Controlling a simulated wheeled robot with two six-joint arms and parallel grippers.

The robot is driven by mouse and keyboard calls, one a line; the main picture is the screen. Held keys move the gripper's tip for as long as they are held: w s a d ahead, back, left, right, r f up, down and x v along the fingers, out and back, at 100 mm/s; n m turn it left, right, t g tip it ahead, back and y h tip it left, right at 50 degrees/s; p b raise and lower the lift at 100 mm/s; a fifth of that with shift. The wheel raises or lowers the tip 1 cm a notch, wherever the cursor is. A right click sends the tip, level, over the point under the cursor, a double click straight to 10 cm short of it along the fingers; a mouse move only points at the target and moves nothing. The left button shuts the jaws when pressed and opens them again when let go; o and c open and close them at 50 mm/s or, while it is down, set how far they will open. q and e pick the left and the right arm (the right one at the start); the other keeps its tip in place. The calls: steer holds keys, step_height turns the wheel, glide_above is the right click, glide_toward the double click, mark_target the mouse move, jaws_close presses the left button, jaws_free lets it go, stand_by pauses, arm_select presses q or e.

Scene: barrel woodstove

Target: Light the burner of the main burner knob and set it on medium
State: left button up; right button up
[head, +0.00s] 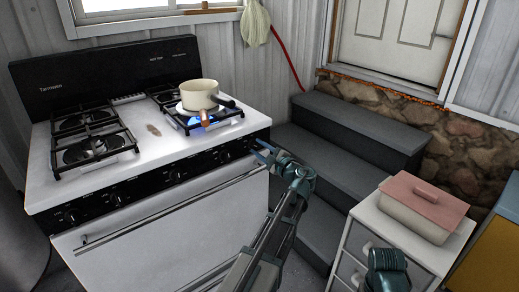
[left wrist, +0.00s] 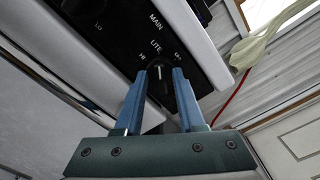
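The main burner knob (left wrist: 161,88) is black and round, on the stove's front panel below the words MAIN and LITE. Its white mark points up towards LITE, between HI and OFF. My left gripper (left wrist: 163,80) has its two blue fingers on either side of the knob, closed in on it; the fingers hide the knob's sides. In the head view my left gripper (head: 264,150) is at the right end of the stove's front panel. A blue flame (head: 194,121) burns on the front right burner (head: 222,113), under the pot.
A cream pot (head: 198,95) stands on the lit burner. The left burners (head: 90,150) are bare. Grey steps (head: 330,150) rise right of the stove. A white drawer cabinet (head: 385,228) with a pink-lidded box (head: 425,205) stands at right.

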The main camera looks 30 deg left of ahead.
arm_select(q)
steer(key=shift+o, duration=0.4)
steer(key=v, duration=1.4)
steer(key=shift+a+f, duration=0.1)
